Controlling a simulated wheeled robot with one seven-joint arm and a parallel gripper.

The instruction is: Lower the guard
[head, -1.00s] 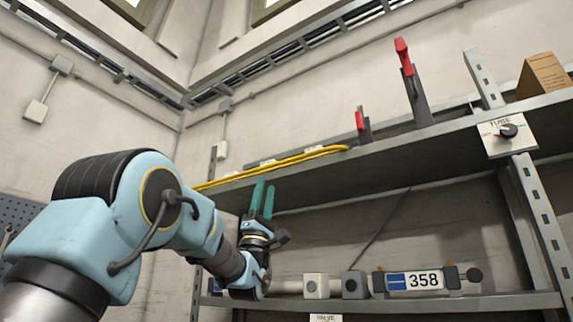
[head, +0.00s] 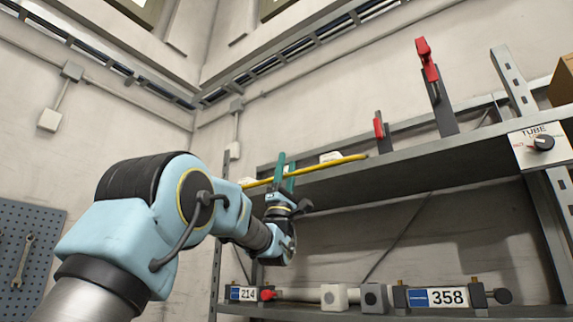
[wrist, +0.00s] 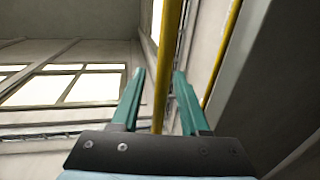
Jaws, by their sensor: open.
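A yellow bar, which looks like the guard (head: 335,162), runs along the front edge of the upper shelf in the head view. My gripper (head: 286,168) is at its left part, fingers pointing up. In the wrist view my gripper (wrist: 159,74) is open, and one yellow bar of the guard (wrist: 160,105) passes between its two teal fingers. The bar is nearer the right finger at the tips, and I cannot tell whether it touches. A second, parallel yellow bar shows farther right in the wrist view.
The upper shelf (head: 440,153) carries two red-handled levers (head: 428,60) (head: 379,126). A "TUBE" knob panel (head: 541,146) is on the right post. The lower shelf holds plates 214 (head: 243,294) and 358 (head: 447,298) with several fittings. Open space lies between the shelves.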

